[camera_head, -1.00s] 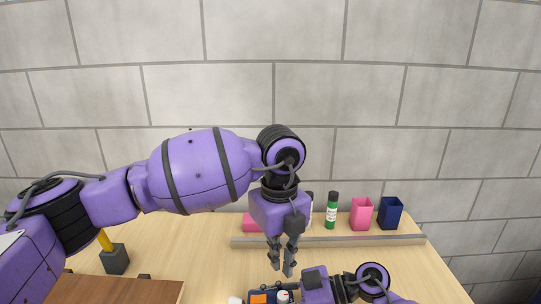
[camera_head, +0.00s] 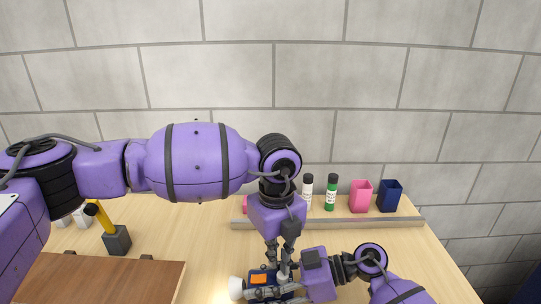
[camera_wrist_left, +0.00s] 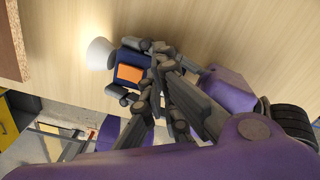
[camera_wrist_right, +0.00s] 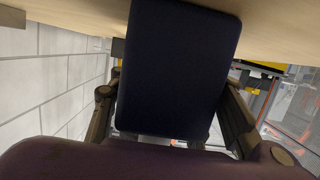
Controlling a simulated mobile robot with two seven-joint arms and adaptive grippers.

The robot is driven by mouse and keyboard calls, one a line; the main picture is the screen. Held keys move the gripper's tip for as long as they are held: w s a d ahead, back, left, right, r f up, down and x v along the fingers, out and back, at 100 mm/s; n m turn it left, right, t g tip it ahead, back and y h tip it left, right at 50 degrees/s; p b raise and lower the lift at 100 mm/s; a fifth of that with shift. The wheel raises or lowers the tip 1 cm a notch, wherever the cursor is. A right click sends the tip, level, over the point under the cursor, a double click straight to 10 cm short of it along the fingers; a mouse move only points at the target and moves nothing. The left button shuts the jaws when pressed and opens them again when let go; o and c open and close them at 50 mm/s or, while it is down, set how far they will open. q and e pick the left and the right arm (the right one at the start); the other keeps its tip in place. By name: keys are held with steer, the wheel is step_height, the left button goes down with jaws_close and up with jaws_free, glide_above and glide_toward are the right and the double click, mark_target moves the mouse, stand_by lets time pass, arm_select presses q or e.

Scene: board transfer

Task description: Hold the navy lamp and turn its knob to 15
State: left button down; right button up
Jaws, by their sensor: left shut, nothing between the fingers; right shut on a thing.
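The navy lamp (camera_head: 262,280) has an orange panel and a pale cone head (camera_head: 236,288) pointing left. It is low in the head view and also shows in the left wrist view (camera_wrist_left: 131,57). My right gripper (camera_wrist_right: 165,100) is shut on the lamp, whose navy body (camera_wrist_right: 178,65) fills the middle of the right wrist view. My left gripper (camera_head: 278,268) points down with its fingertips shut and empty, right at the lamp's body. Whether they touch it I cannot tell. The knob and its reading are hidden by the fingers.
A grey rail (camera_head: 350,223) crosses the table's back. Behind it stand a white bottle (camera_head: 307,188), a green bottle (camera_head: 331,195), a pink cup (camera_head: 361,198) and a navy cup (camera_head: 389,197). A brown board (camera_head: 105,280) and a yellow-handled grey block (camera_head: 117,240) are at left.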

arm_select(q)
steer(key=shift+f, duration=0.8)
steer(key=shift+s+a+f, duration=0.15)
steer(key=shift+s, duration=0.2)
steer(key=shift+d, duration=0.4)
steer(key=shift+w, duration=0.15)
steer(key=shift+w+a, duration=0.2)
steer(key=shift+w, duration=0.05)
arm_select(e)
steer(key=shift+o, duration=0.2)
arm_select(q)
steer(key=shift+w+a+r, duration=0.1)
steer(key=shift+w+r, duration=0.05)
steer(key=shift+r, duration=0.3)
arm_select(e)
steer(key=shift+c, duration=0.2)
arm_select(q)
steer(key=shift+w+r, duration=0.1)
steer(key=shift+r, duration=2.75)
